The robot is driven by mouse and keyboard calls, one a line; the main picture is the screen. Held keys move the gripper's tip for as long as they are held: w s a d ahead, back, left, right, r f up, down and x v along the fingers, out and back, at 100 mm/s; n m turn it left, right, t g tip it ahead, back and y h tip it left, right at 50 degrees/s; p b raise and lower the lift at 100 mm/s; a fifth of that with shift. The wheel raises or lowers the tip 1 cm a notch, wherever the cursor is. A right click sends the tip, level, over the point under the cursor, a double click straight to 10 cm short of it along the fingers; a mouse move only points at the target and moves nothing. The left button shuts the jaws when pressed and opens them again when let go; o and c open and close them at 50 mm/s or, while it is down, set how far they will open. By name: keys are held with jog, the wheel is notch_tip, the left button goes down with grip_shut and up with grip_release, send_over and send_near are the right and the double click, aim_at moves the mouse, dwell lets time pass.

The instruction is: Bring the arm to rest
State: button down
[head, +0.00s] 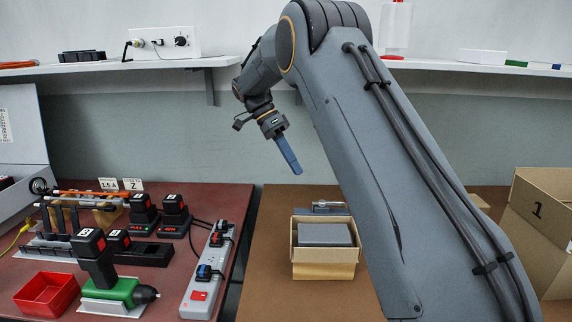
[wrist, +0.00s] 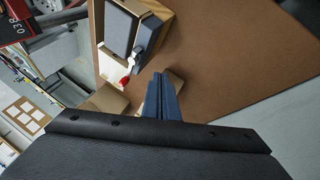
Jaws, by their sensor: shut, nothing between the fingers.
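In the wrist view the shut fingers (wrist: 162,95) point over the brown table top (wrist: 235,60), apart from everything. My grey arm (head: 365,150) reaches up from the lower right and bends over at the top. It covers part of the table and shelf.
A cardboard box holding a grey case (head: 325,235) stands on the brown table below my gripper. A green screwdriver (head: 110,292), red tray (head: 47,294), power strip (head: 206,270) and battery chargers crowd the left bench. A shelf (head: 130,65) runs behind.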

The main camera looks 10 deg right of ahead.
jog(key=s+f+n+y, duration=0.1)
jog(key=s+n, duration=0.2)
jog(key=s, duration=0.1)
jog(key=s+n+t+y+p, duration=0.1)
jog(key=s+n, duration=0.2)
jog(key=s, duration=0.2)
jog(key=s+d+f+n+y, duration=0.1)
jog(key=s+n, duration=0.1)
jog(key=s, duration=0.3)
jog(key=shift+f+n+t+p, duration=0.3)
jog(key=shift+f+n+t, duration=0.05)
jog(key=shift+n+t, duration=0.05)
jog(key=s+f+n+t+y, duration=0.1)
jog(key=s+n, duration=0.3)
jog(key=s, duration=0.6)
jog(key=s+f+n+t+y+p, duration=0.1)
jog(key=s+f+n, duration=0.3)
jog(key=s, duration=0.6)
jog(key=shift+a+t, duration=0.3)
jog(key=shift+a, duration=0.05)
